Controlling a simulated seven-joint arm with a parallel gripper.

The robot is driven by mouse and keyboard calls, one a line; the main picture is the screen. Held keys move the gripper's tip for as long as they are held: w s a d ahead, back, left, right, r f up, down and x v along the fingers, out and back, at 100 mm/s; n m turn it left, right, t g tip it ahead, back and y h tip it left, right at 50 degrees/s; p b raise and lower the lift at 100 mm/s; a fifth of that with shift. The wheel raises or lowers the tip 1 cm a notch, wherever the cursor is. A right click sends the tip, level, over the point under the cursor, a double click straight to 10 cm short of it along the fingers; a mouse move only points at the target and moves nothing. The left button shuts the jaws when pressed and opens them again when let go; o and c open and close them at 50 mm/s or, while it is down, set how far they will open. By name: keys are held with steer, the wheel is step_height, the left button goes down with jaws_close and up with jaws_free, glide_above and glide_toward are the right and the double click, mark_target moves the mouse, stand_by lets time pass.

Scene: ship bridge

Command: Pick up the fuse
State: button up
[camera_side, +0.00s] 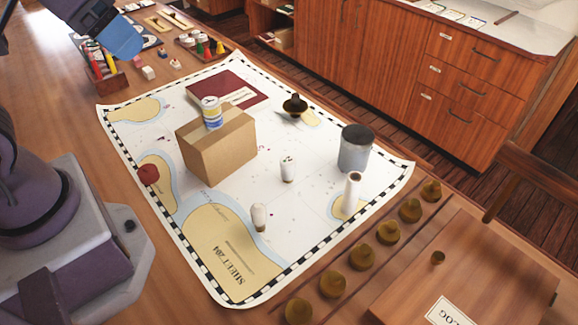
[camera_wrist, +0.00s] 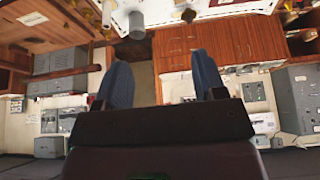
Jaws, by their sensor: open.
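Several small pale items stand on a chart, and I cannot tell for sure which is the fuse. The likeliest is a short white cylinder with small dark marks (camera_side: 287,168), upright near the chart's middle. A white bulb-like piece (camera_side: 258,217) stands nearer the front, and a taller white cylinder (camera_side: 351,192) stands to the right. My gripper (camera_wrist: 158,75) is open and empty, its two blue fingers wide apart in the wrist view. In the side view a blue part of it shows at the upper left, above the table and well away from these items.
A cardboard box (camera_side: 218,150) with a striped can (camera_side: 211,112) on top stands on the chart (camera_side: 130,140). A grey cylinder (camera_side: 355,148), a dark brass piece (camera_side: 295,105) and a red lump (camera_side: 148,174) are also there. Brass knobs (camera_side: 388,232) line the right front beside a wooden log box (camera_side: 470,270).

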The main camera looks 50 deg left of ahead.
stand_by(0.4)
steer(key=m+t+y, duration=0.6)
steer(key=m+y, duration=0.8)
steer(key=m, duration=1.2)
glide_above(288, 167)
step_height(288, 167, down, 25)
steer(key=shift+a+f, duration=0.1)
steer(key=shift+f, duration=0.1)
step_height(288, 167, down, 6)
steer(key=shift+f, duration=0.2)
steer(key=shift+x, duration=1.1)
steer(key=shift+w+a+f, duration=0.15)
steer(key=shift+w+a, duration=0.15)
steer(key=shift+w, duration=0.05)
